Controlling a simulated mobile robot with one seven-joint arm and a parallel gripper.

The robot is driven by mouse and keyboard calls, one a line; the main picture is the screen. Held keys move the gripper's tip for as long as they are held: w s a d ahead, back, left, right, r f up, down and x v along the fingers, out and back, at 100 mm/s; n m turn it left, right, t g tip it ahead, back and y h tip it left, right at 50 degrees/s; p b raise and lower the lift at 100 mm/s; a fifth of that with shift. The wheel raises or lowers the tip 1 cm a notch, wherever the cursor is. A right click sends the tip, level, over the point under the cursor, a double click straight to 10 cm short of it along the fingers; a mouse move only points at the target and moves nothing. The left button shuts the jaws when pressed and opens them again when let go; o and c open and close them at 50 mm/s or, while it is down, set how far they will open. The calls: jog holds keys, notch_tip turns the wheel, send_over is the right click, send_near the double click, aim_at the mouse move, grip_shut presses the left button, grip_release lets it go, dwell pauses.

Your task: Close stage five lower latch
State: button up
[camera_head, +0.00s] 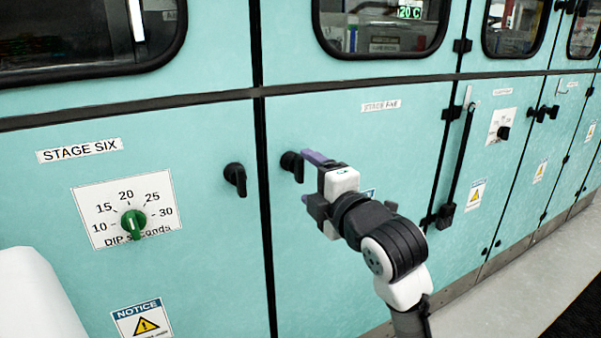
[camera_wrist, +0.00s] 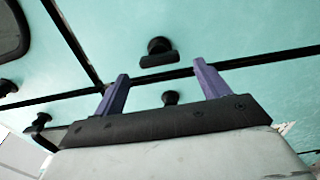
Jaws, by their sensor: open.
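The stage five lower latch (camera_head: 292,165) is a black knob with a short handle, on the teal panel labelled "STAGE FIVE" (camera_head: 381,106), just right of the vertical seam. It also appears in the wrist view (camera_wrist: 158,52), with its grip bar along the seam; its handle is partly hard to make out in the head view. My gripper (camera_head: 312,180), with purple fingers, is close to the right of the latch in the head view. In the wrist view its fingers (camera_wrist: 162,86) are spread with nothing between them. Contact with the latch cannot be told.
A similar black latch (camera_head: 236,178) is on the stage six panel (camera_head: 80,150), left of the seam. A green dip dial (camera_head: 133,224) is below. A long black handle bar (camera_head: 457,165) stands right of my arm. Free floor (camera_head: 520,285) lies lower right.

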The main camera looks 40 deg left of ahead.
jog(key=v, duration=0.8)
jog(key=shift+s+d, duration=0.1)
